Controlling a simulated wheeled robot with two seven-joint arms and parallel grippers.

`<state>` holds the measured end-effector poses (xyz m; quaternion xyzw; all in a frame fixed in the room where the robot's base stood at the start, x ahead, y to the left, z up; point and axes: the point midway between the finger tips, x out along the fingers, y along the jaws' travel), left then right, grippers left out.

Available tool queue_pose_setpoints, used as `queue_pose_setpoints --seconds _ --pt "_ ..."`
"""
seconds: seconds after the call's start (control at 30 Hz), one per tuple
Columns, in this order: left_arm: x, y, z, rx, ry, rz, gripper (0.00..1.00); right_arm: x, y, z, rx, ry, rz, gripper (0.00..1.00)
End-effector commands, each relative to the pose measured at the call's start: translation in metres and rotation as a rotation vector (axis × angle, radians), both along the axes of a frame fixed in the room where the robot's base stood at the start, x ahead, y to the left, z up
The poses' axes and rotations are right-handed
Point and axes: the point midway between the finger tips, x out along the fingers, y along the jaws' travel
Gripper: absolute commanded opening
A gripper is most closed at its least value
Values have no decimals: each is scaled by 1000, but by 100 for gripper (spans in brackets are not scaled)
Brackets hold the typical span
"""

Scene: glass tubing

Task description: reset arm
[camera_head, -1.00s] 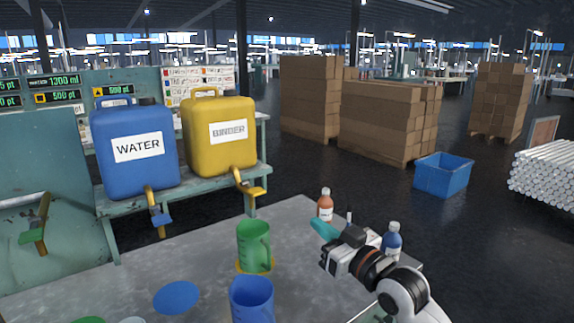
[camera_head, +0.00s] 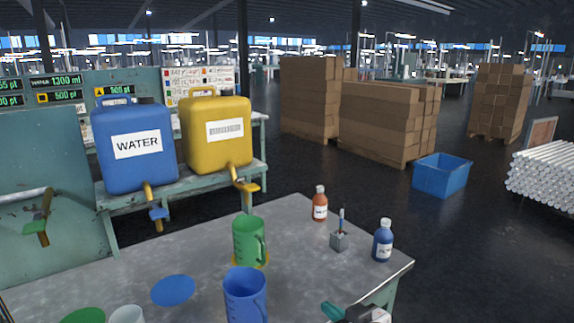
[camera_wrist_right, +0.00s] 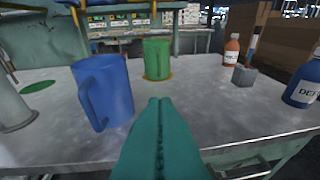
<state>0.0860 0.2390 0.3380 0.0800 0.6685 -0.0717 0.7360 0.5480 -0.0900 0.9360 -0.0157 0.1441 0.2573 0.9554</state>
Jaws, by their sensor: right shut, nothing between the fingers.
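My right gripper (camera_head: 334,311) is at the bottom edge of the head view, near the front right edge of the table. In the right wrist view its teal fingers (camera_wrist_right: 160,104) are together and empty, pointing toward the table. Most of the right arm is out of the head view. My left gripper is not in view. A green jug (camera_head: 248,242) stands on a yellow disc, and a blue jug (camera_head: 245,296) stands nearer to me. The gripper touches neither jug in the right wrist view.
An orange bottle (camera_head: 320,204), a small grey holder (camera_head: 339,241) and a blue bottle (camera_head: 383,241) stand at the table's right end. A blue disc (camera_head: 173,290) lies left of the jugs. Blue (camera_head: 134,146) and yellow (camera_head: 217,133) canisters stand on the shelf behind.

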Motion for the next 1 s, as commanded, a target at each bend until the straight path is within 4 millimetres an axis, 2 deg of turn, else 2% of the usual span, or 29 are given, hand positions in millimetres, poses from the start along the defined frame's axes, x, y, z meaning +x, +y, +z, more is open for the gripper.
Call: queue_pose_setpoints --seconds 0.03,0.17,0.2,0.3,0.4,0.6,0.83,1.0 --pt "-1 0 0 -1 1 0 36 -16 -4 -21 -21 60 -15 0" --pt "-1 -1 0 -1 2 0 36 -71 -25 -78 -107 250 -80 0" --pt "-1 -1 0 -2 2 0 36 -91 -34 -95 -137 316 -103 0" --pt "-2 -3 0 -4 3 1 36 -135 -53 -125 -201 457 -155 0" --pt "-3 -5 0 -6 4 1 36 -172 -69 -144 -250 566 -195 0" --pt "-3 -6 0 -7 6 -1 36 -232 -94 -165 -326 739 -260 0" --pt "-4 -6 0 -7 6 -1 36 -292 -117 -176 -399 908 -322 0" --pt "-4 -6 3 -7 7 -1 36 -278 -115 -215 -403 919 -316 0"
